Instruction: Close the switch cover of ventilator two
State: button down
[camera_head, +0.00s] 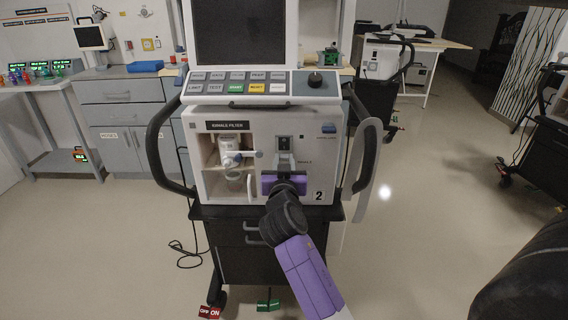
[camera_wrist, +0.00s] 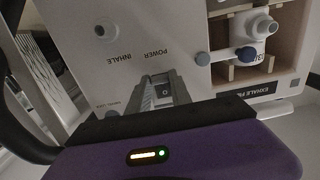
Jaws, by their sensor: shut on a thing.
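Ventilator two (camera_head: 317,180), marked with a 2, stands straight ahead with its front panel facing me. My gripper (camera_head: 284,158) reaches up to the switch area on the right half of that panel. In the wrist view, which shows the panel upside down, the grey fingers of my gripper (camera_wrist: 160,82) are close together beside the POWER label. They are shut on the small switch cover, which they mostly hide. I cannot tell the cover's angle. A dark switch plate (camera_head: 284,143) shows just above the fingertips in the head view.
An open compartment with a white filter (camera_head: 231,150) is left of my gripper, its clear door swung out. A button panel (camera_head: 247,84) with a knob is above. Dark side handles (camera_head: 157,145) flank the ventilator. Other ventilators (camera_head: 378,62) stand at the right. Open floor lies on both sides.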

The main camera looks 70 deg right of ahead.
jog(key=c, duration=1.2)
grip_release()
jog(key=shift+o, duration=0.2)
jog(key=shift+a, duration=0.1)
jog(key=v, duration=0.7)
jog(key=shift+a, duration=0.3)
jog(key=shift+s+r, duration=0.1)
